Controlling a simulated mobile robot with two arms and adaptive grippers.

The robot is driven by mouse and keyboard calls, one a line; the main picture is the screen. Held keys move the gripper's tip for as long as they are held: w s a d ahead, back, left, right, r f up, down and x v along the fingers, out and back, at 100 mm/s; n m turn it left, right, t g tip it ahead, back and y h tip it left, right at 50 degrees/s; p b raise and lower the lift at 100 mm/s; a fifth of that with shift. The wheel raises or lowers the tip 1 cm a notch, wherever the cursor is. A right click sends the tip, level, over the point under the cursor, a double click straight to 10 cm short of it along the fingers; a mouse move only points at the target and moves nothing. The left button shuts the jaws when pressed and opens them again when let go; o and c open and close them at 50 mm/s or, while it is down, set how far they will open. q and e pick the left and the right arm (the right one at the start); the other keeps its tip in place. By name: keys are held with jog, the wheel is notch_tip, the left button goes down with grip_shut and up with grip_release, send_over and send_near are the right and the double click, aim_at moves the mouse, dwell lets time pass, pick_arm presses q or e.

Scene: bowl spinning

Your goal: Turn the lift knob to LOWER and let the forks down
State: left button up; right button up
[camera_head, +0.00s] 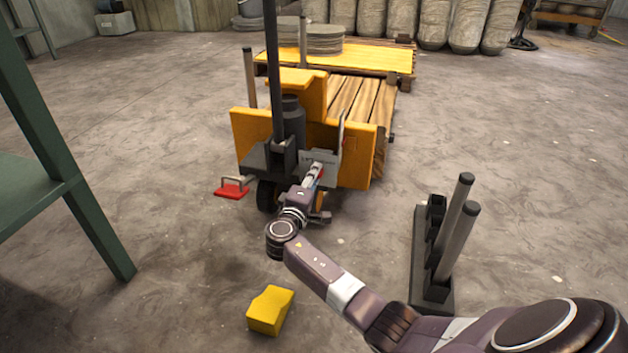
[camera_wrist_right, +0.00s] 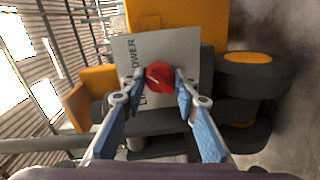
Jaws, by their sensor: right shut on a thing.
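The yellow pallet truck (camera_head: 252,139) stands mid-floor with its black column and a grey label plate (camera_head: 313,156). The wrist view shows the plate (camera_wrist_right: 190,48) with lettering, "OWER" readable and "LI" partly hidden. My right gripper (camera_head: 318,178) is at the plate; in the wrist view, its blue-padded fingers (camera_wrist_right: 160,78) are shut on the red lift knob (camera_wrist_right: 160,73), one on each side. A pale mark shows on the knob's left part. Wooden boards (camera_head: 358,101) lie behind the truck's yellow body. The forks are hidden. My left gripper is out of view.
A yellow block (camera_head: 268,312) lies on the floor in front. A black stand with grey posts (camera_head: 432,285) is right of my right arm. A green frame (camera_head: 85,215) stands at the left.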

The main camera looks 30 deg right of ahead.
jog(key=shift+m, duration=0.3)
dwell(0.4)
jog(key=o, duration=1.1)
jog(key=v, duration=0.7)
jog(key=shift+s+a, duration=0.15)
jog(key=shift+s, duration=0.05)
